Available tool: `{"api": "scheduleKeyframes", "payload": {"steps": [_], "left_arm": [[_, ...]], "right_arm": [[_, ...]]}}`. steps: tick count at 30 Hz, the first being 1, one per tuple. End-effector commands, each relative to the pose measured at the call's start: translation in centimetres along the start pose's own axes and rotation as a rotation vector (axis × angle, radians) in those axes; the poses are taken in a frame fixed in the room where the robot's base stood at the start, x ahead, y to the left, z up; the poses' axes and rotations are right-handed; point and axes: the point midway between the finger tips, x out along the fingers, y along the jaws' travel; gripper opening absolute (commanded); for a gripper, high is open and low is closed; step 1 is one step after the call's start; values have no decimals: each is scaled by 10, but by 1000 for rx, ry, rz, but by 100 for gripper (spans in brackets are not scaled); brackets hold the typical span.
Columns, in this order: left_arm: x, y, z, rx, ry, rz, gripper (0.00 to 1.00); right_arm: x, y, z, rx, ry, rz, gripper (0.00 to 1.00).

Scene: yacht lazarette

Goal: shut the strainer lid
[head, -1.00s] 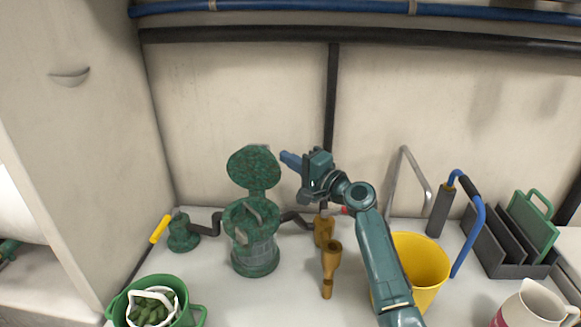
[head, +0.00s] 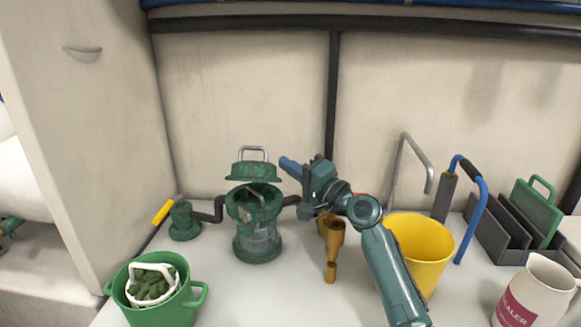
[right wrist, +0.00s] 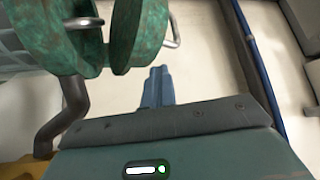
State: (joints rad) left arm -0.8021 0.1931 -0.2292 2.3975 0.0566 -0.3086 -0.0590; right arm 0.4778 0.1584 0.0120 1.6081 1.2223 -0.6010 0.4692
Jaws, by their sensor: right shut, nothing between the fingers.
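The strainer is a green, weathered pot with a clear-looking body (head: 257,240), standing on the white counter left of centre. Its lid (head: 254,172) hangs over the open rim, seen almost edge-on with its metal loop handle on top, and a gap shows between lid and rim. In the right wrist view the lid (right wrist: 141,32) and the strainer rim (right wrist: 52,30) stand apart by a narrow wedge. My right gripper (head: 288,166) is shut and empty, its blue fingers just right of the lid; they also show in the wrist view (right wrist: 157,88). My left gripper is not in view.
Dark pipes join the strainer to a green valve (head: 184,222) with a yellow handle and to a brass fitting (head: 332,240). A green pot (head: 160,308), a yellow bucket (head: 422,250), a pitcher (head: 536,290) and a grey rack (head: 500,238) stand around. The counter's front middle is clear.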

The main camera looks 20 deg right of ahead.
Motion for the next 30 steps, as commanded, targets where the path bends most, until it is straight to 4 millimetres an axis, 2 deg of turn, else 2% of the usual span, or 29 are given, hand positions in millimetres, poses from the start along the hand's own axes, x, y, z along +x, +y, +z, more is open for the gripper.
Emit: {"api": "scheduleKeyframes", "payload": {"steps": [22, 26, 30], "left_arm": [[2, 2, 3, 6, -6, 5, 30], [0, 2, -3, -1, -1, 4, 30], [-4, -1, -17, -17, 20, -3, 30]], "right_arm": [[-2, 4, 2, 1, 0, 2, 0], [0, -8, 0, -1, -1, -1, 0], [5, -34, -6, -3, 1, -2, 0]]}}
